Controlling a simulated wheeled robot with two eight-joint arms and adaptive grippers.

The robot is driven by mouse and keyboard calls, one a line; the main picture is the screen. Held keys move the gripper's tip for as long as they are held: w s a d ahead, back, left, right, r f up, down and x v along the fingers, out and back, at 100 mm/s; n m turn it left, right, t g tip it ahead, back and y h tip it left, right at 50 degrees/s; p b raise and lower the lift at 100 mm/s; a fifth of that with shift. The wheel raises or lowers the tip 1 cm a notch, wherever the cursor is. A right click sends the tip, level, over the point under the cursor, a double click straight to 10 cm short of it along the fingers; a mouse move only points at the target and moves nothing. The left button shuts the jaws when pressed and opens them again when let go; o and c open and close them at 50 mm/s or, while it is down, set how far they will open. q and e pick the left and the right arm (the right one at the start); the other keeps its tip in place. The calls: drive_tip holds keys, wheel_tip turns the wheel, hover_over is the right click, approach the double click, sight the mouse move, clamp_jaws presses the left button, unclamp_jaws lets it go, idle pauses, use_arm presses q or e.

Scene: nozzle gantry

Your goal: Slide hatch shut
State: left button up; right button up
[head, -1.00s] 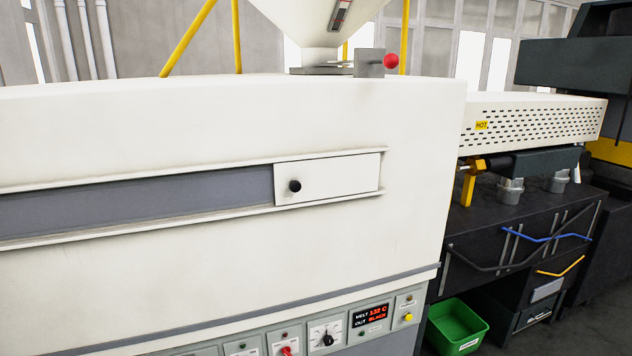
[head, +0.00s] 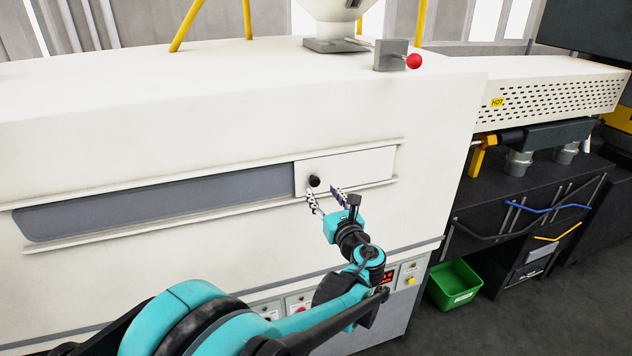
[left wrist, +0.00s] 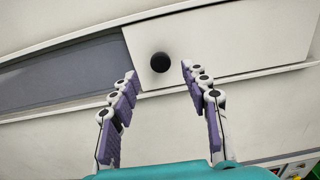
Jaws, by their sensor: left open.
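The white hatch panel (head: 360,171) sits at the right end of its rails on the white machine front. Its round black knob (head: 314,181) is near the panel's left edge. Left of the panel is the long dark grey opening (head: 160,203). My left gripper (head: 325,189) is open, just below and in front of the knob. In the left wrist view the knob (left wrist: 160,62) shows between and beyond the open fingertips (left wrist: 158,70), with the hatch panel (left wrist: 235,40) behind it. I cannot tell whether the fingers touch the knob. My right gripper is not in view.
The rails (head: 200,227) run along the opening's top and bottom edges. A red-knobbed lever (head: 413,62) stands on the machine top. A control panel (head: 410,275) lies below, partly behind my arm. A green bin (head: 455,287) is at the lower right, under the "HOT" guard (head: 560,98).

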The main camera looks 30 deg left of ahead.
sight(316, 182)
use_arm(q)
drive_tip(key=x, duration=0.5)
clamp_jaws()
